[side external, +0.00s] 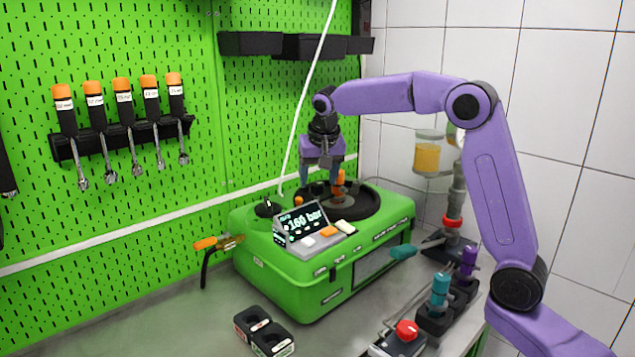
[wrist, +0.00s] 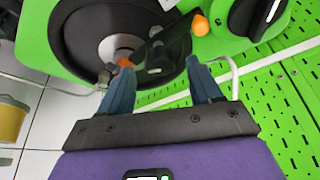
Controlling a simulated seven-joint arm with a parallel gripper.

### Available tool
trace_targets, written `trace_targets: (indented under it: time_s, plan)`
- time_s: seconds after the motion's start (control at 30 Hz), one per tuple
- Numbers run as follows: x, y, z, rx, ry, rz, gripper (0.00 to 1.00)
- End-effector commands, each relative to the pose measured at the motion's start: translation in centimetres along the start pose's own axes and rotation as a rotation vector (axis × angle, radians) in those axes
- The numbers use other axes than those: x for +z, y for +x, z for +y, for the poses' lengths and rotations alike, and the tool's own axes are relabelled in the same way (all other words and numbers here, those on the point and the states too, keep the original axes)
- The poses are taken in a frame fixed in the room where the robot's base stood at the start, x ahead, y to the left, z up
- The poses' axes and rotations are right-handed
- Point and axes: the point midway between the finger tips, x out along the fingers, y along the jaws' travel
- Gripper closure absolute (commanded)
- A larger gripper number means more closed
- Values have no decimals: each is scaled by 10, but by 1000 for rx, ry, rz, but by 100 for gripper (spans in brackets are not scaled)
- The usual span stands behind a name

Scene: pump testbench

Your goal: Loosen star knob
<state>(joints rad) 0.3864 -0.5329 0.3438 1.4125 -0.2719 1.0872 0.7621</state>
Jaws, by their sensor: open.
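A green pump tester (side external: 320,278) stands on the bench, with a round black plate (side external: 368,203) on top. A dark bar (wrist: 165,48) lies across the plate's edge. An upright orange part (side external: 340,178) stands by the plate, and a rounded orange end (wrist: 200,25) shows past the bar. No clear star shape can be made out, so I cannot tell which part is the star knob. My gripper (side external: 320,183) is above the plate, pointing down. In the wrist view its two blue fingers (wrist: 162,76) are apart, with nothing held between them. The left fingertip overlaps another orange part (wrist: 125,62); contact is unclear.
A display box (side external: 303,223) reading 160 bar sits in front of the plate, beside a black dial (side external: 266,208). A white cable (side external: 305,95) hangs close left of my gripper. A red-button box (side external: 404,333) and black blocks (side external: 264,332) stand in front.

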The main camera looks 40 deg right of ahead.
Motion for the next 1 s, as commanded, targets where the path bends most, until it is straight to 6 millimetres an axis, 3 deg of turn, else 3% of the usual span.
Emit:
trace_targets:
  time_s: [0.2,0.53,0.57,0.7,0.73,1.0]
  plan:
    - [0,19,0,1,-2,-1,36]
    - [0,21,0,0,-1,1,36]
    - [0,21,0,0,-1,1,43]
    - [0,21,0,0,-1,0,88]
    - [0,21,0,0,-1,0,92]
    - [0,21,0,-8,-18,0,92]
